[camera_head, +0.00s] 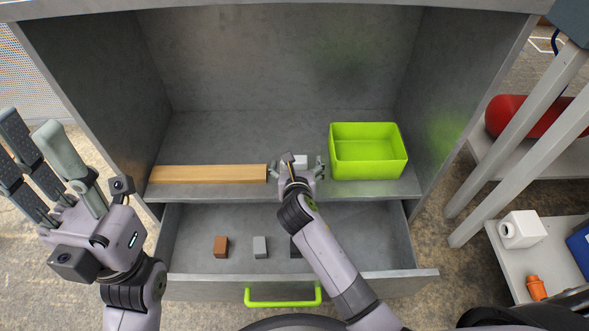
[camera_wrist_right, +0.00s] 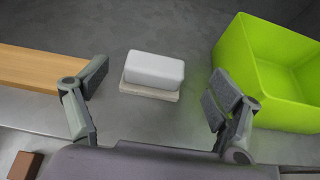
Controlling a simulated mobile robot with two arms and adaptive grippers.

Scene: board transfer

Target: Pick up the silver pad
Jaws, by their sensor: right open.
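A small white-to-silver block (camera_wrist_right: 155,68) lies on a thin pale slab (camera_wrist_right: 150,93) on the cabinet shelf. I cannot tell which is called the silver pad. The block also shows in the head view (camera_head: 300,162), partly hidden by my right gripper (camera_head: 296,170). In the wrist view, my right gripper (camera_wrist_right: 158,88) is open and empty, its fingers spread to either side, with the block just beyond them. A grey block (camera_head: 260,247) lies in the open drawer. My left gripper (camera_head: 38,140) is open and empty, outside the cabinet at the left.
A wooden board (camera_head: 208,174) lies on the shelf left of my right gripper. A green bin (camera_head: 368,171) stands close on the right. The open drawer (camera_head: 190,290) below also holds a brown block (camera_head: 221,247) and a dark block (camera_head: 296,247). Cabinet walls bound both sides.

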